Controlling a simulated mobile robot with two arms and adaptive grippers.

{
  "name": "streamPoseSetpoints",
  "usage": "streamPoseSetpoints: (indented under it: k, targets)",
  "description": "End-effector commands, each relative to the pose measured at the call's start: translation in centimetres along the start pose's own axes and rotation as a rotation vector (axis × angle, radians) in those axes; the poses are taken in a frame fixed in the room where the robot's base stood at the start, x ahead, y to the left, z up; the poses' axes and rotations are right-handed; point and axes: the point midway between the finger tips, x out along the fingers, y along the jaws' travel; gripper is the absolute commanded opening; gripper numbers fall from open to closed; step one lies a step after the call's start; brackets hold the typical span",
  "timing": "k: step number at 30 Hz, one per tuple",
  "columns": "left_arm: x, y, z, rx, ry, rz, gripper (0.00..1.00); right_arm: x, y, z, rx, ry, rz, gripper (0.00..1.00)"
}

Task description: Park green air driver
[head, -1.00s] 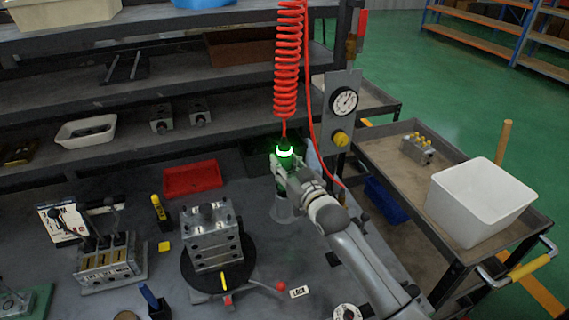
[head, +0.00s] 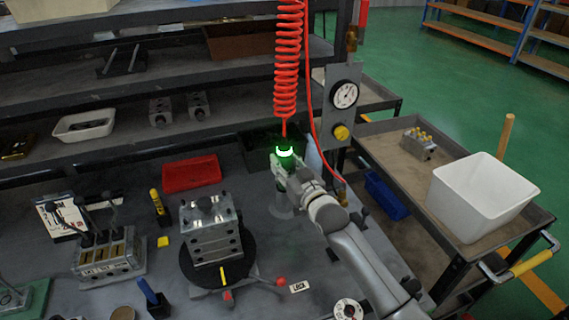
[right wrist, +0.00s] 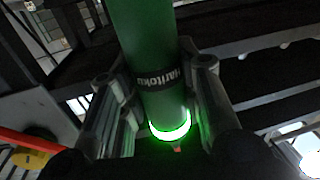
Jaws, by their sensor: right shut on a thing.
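The green air driver (head: 286,158), with a glowing green-white ring, hangs upright under a red coiled hose (head: 287,70). My right gripper (head: 284,165) is shut around its body. In the right wrist view the green driver body (right wrist: 146,40) with a dark lettered band lies between both fingers, and the ring (right wrist: 170,128) glows. A grey, cup-like holder (head: 281,208) stands on the bench below the gripper. The driver's lower end is hidden by the gripper, so I cannot tell whether it is inside the holder. My left gripper is not in view.
A valve block (head: 210,232) sits on a black turntable left of the holder. A red tray (head: 191,174) lies behind it. A gauge panel (head: 343,105) stands close right of the hose. A cart with a white bin (head: 480,196) is at right.

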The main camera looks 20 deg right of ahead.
Motion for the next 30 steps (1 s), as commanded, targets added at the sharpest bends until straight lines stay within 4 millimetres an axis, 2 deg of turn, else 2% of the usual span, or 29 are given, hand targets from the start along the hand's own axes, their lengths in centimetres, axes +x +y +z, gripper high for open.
streamPoseSetpoints:
  k: [6,7,12,23,26,30]
  targets:
    - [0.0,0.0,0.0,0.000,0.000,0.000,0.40,0.0,0.0,-0.4,0.000,0.009,-0.001,0.00]
    - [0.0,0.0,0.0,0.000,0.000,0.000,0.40,0.0,0.0,-0.4,0.000,0.009,-0.001,0.35]
    - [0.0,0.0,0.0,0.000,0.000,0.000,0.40,0.0,0.0,-0.3,0.000,0.006,0.000,0.56]
    - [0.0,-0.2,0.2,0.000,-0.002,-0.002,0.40,-0.2,0.0,0.3,0.001,-0.006,0.000,0.57]
    - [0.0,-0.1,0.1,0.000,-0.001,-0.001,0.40,-1.0,0.0,0.3,0.001,-0.005,0.000,0.57]
    - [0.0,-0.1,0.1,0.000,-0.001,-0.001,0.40,-3.1,0.0,0.2,0.001,-0.003,0.000,0.57]
